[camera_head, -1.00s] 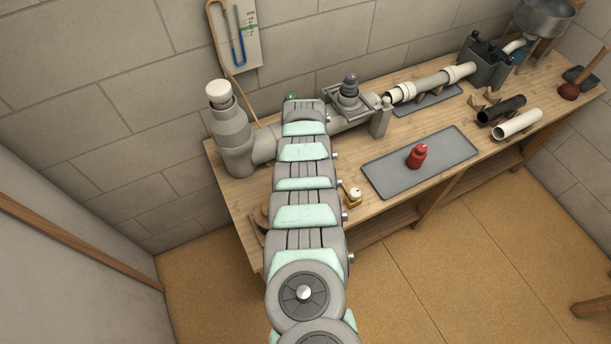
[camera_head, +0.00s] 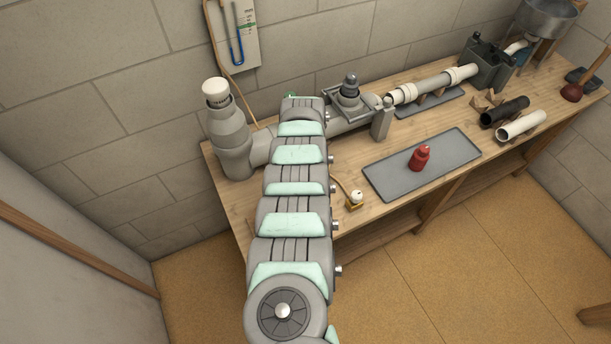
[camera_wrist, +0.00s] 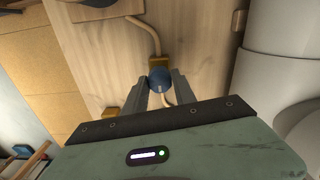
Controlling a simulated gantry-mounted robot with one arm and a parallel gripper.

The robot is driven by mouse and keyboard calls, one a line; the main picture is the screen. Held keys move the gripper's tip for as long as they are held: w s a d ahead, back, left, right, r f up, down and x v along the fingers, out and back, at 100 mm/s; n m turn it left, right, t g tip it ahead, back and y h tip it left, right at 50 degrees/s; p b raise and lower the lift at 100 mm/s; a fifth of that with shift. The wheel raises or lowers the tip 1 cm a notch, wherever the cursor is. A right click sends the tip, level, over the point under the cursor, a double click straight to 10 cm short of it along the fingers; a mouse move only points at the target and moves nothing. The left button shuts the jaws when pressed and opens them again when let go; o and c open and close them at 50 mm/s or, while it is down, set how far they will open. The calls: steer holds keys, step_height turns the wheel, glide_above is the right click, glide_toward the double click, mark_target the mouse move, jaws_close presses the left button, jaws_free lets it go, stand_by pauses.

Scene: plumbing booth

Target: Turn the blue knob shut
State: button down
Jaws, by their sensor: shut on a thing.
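The blue knob (camera_wrist: 160,79) shows in the wrist view, in front of a brass valve body (camera_wrist: 161,61) on the wooden bench. My gripper (camera_wrist: 160,86) has one finger on each side of the knob and is shut on it. The knob's lower part is hidden between the fingers. In the head view the knob and my gripper are hidden behind my arm, which reaches over the left part of the bench.
A large grey pipe fitting (camera_head: 232,140) stands at the bench's left end and shows close on the wrist view's right. A tan hose (camera_wrist: 143,33) runs from the valve. A brass fitting with a white cap (camera_head: 356,198) sits near the front edge.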

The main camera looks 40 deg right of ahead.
steer(key=c, duration=1)
jaws_free()
step_height(320, 180, up, 9)
steer(key=shift+w+r+p, duration=0.15)
steer(key=shift+p, duration=0.5)
steer(key=shift+r, duration=0.75)
